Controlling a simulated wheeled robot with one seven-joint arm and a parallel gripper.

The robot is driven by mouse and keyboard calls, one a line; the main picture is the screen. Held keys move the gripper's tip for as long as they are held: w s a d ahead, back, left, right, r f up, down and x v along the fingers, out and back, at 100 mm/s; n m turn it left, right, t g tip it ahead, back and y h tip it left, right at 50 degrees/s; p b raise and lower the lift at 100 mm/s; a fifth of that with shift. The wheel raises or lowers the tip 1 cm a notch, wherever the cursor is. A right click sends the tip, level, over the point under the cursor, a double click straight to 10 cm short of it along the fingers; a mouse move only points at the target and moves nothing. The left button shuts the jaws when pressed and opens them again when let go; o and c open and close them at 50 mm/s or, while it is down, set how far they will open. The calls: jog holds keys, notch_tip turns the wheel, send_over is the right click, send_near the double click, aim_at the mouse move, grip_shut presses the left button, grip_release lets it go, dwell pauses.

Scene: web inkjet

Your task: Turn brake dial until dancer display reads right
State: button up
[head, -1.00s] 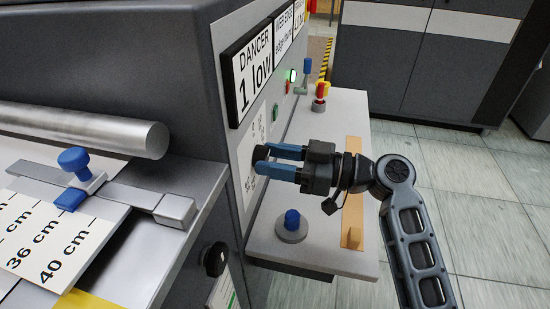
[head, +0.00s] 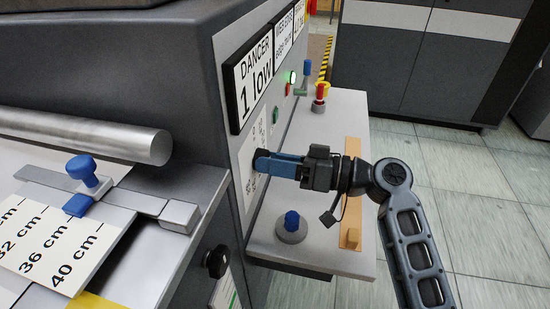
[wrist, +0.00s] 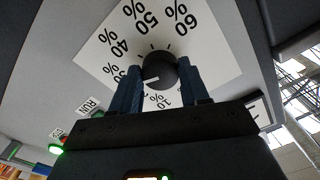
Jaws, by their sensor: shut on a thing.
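The dancer display (head: 254,78) on the machine's side panel reads "1 low". The brake dial is a round black knob (wrist: 160,70) with a white pointer mark, on a white scale plate (wrist: 205,50) in the wrist view. Labels 40 %, 50 % and 60 % are readable; lower ones are partly hidden by my fingers. The pointer faces lower left in that view, toward the partly hidden labels. My gripper (head: 264,162) has its blue fingers on either side of the dial, shut on it. In the head view the fingers mostly cover the dial.
A grey shelf (head: 330,255) below the dial carries a blue knob on a round base (head: 291,226), an orange bar (head: 352,200) and a red-topped button (head: 319,98). A metal roller (head: 90,130) and a blue clamp (head: 82,170) are at left. Tiled floor lies clear at right.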

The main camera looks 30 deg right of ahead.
jog(key=shift+m+p, duration=0.35)
jog(key=shift+m, duration=0.65)
jog(key=o, duration=1.1)
jog(key=shift+c, duration=0.2)
jog(key=b+v, duration=0.1)
jog(key=v, duration=0.6)
jog(key=shift+s+d, duration=0.3)
jog(key=shift+s, duration=0.05)
